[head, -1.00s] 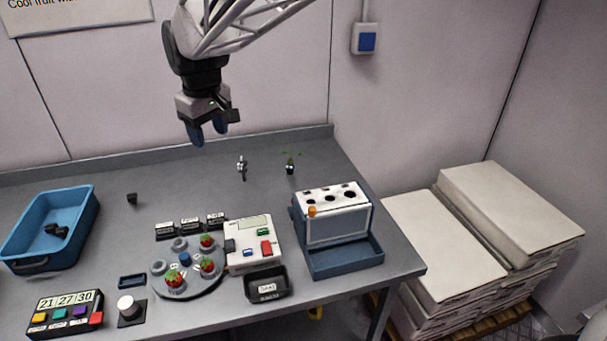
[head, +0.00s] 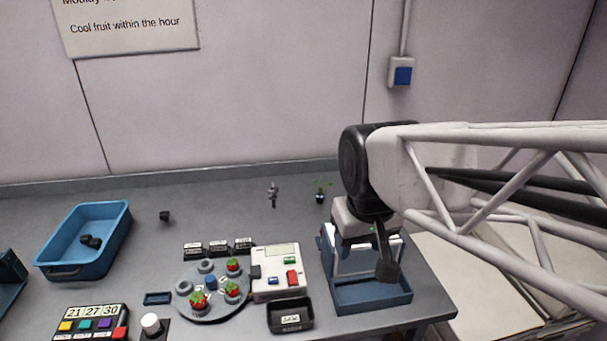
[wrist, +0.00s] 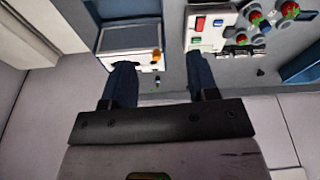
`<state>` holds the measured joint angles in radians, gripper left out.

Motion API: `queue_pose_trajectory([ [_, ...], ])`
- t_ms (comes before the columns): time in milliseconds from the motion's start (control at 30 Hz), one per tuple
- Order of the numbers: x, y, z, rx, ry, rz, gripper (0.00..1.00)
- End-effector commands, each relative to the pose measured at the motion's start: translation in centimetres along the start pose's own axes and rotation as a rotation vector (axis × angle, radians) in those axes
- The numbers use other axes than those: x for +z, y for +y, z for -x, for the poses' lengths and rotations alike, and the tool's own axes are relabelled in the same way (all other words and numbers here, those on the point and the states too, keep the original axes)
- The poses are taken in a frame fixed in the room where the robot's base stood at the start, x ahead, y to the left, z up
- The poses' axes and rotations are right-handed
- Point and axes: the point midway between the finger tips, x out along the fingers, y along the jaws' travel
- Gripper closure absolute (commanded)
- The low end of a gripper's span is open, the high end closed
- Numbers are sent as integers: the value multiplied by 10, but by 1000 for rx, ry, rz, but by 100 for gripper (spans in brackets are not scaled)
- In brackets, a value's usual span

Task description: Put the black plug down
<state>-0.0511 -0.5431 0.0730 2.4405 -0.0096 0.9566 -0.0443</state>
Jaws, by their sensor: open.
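A small black plug-like piece (head: 165,216) stands alone on the grey table, right of the blue tub (head: 124,222). Similar dark pieces (head: 91,241) lie inside the tub. I cannot tell for certain which is the black plug. My gripper is in front of the white-topped rack box (head: 340,262) in the head view, which hides part of the box; its fingertips are hard to make out there. In the wrist view my gripper (wrist: 162,78) shows two blue fingers wide apart with nothing between them. The rack box also shows there (wrist: 130,38).
A round plate (head: 213,313) with strawberries and a white device (head: 277,262) stand mid-table. A black bin (head: 290,316) and a button panel (head: 91,321) are near the front edge. A small plant (head: 320,195) and a metal fitting (head: 273,193) stand at the back. The back left is mostly clear.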

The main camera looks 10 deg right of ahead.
Motion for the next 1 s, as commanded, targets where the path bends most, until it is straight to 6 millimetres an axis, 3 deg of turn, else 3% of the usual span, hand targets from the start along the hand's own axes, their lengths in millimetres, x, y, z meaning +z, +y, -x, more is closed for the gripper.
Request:
queue_pose_trajectory([
  [100,28,8,-6,7,9,-56,46],
  [300,53,14,-13,13,16,-110,46],
  [1000,58,15,-15,14,17,-119,46],
])
